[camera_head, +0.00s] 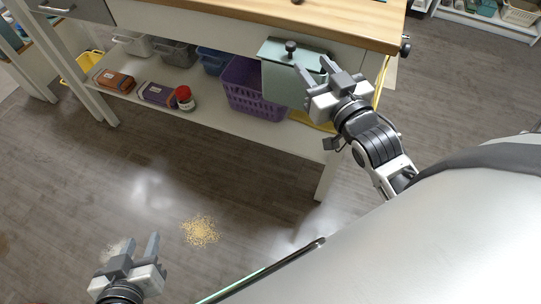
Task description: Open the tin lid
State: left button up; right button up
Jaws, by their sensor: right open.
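A pale green tin (284,82) stands on the lower shelf of the table, near its right end. Its lid (282,51) sits on top and has a dark round knob (291,46). My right gripper (314,67) is open, just right of the tin, with its fingers pointing towards the lid's right side. No contact with the knob shows, and I cannot tell whether the fingers touch the lid's edge. My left gripper (134,245) is open and empty over the floor at lower left, far from the tin.
The wooden tabletop (260,14) overhangs the shelf (215,112). A purple basket (250,95) stands left of the tin. A red jar (184,98), two boxes and several bins are further left. Yellow crumbs (200,231) lie on the open floor.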

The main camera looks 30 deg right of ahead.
jog(key=s+a, duration=0.1)
jog(key=s, duration=0.7)
pick_arm(q)
jog(key=shift+r+p, duration=0.95)
jog(key=shift+p, duration=0.05)
pick_arm(e)
jog(key=s+a+f+n+g+y, duration=0.2)
jog(key=a+f+g+y, duration=0.2)
jog(key=a+f, duration=1)
jog(key=shift+a+f+n+g+y, duration=0.2)
jog(key=shift+n+g+y, duration=0.2)
jog(key=shift+g, duration=1.2)
jog(key=m+t+h+p, duration=0.3)
jog(key=t+h, duration=0.2)
jog(key=t, duration=0.2)
send_near(293, 48)
jog(key=w, duration=0.9)
jog(key=shift+w+d+f+p, duration=0.1)
jog(key=shift+w+d+p, duration=0.15)
jog(key=shift+d+p, duration=0.15)
pick_arm(q)
jog(key=shift+s+a+r, duration=0.2)
jog(key=shift+a+r, duration=0.1)
jog(key=shift+r, duration=0.35)
pick_arm(e)
jog(key=shift+w, duration=0.8)
